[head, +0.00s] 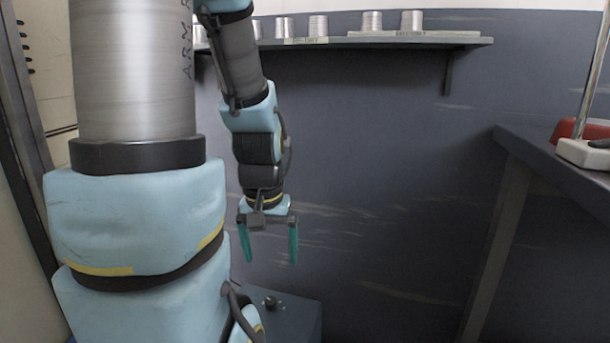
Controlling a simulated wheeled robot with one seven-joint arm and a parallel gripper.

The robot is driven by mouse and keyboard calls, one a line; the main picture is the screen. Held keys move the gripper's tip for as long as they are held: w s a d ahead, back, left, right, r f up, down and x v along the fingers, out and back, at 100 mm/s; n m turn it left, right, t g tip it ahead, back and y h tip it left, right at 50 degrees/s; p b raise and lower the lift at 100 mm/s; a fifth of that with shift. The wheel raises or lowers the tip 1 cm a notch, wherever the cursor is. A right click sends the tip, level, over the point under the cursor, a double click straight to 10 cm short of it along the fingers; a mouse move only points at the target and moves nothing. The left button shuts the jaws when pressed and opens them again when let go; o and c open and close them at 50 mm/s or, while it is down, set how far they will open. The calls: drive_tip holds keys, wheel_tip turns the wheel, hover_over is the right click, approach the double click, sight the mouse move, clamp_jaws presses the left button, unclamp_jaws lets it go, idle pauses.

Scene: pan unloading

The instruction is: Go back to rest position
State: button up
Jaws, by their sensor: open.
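My gripper (269,246) hangs with its two teal fingers pointing down, left of the picture's middle. The fingers are apart and nothing is between them. It is in front of the dark blue-grey wall (380,160), well below the wall shelf (470,41). My arm is bent, with its forearm coming down from the top of the picture. No pan can be made out in this view.
Several metal cups (411,20) stand on the shelf, some partly hidden by my arm. A dark table (550,165) at the right carries a white-based stand (582,152) with an upright rod and a red object (567,130). The space between my gripper and the table looks clear.

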wheel_tip(320, 180, up, 26)
drive_tip(key=p, duration=2.4)
drive_tip(key=shift+r, duration=0.2)
